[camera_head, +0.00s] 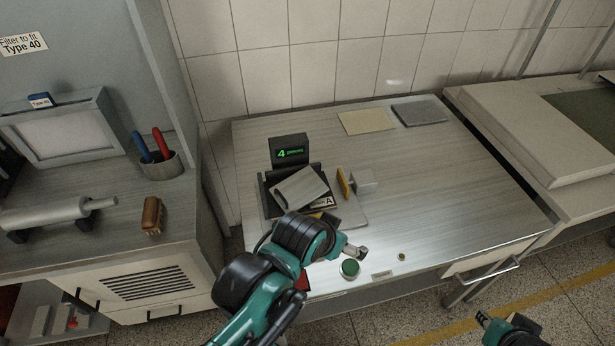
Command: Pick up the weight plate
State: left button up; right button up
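A silver-grey metal block (300,188), which may be the weight plate, lies tilted on a black stand (269,197) on the metal table. A label with the letter A (325,202) shows at its lower right. My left arm comes in from the bottom and hides the front of the stand. My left gripper (358,252) is over the table's front part, right of and nearer than the block, apart from it. Its fingers are too small to read. My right gripper (482,318) is at the bottom right, beyond the table's front edge, far from the block. Its fingers are unclear.
A display with green digits (290,151) stands behind the block. A yellow-edged piece (344,183) and a small white block (364,181) are right of it. A green button (349,268) is near the front edge. Beige (366,121) and grey sheets (419,113) lie behind. The table's right side is clear.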

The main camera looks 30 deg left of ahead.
aim_at(295, 192)
jog(key=k+u, duration=0.1)
jog(key=u, duration=0.55)
jog(key=i+j+u, duration=0.1)
jog(key=j+u, duration=0.15)
jog(key=u, duration=0.2)
jog(key=k+l, duration=0.1)
jog(key=l, duration=0.4)
jog(key=i+l, duration=0.2)
jog(key=l, duration=0.2)
jog(key=i+l, duration=0.2)
jog(key=l, duration=0.2)
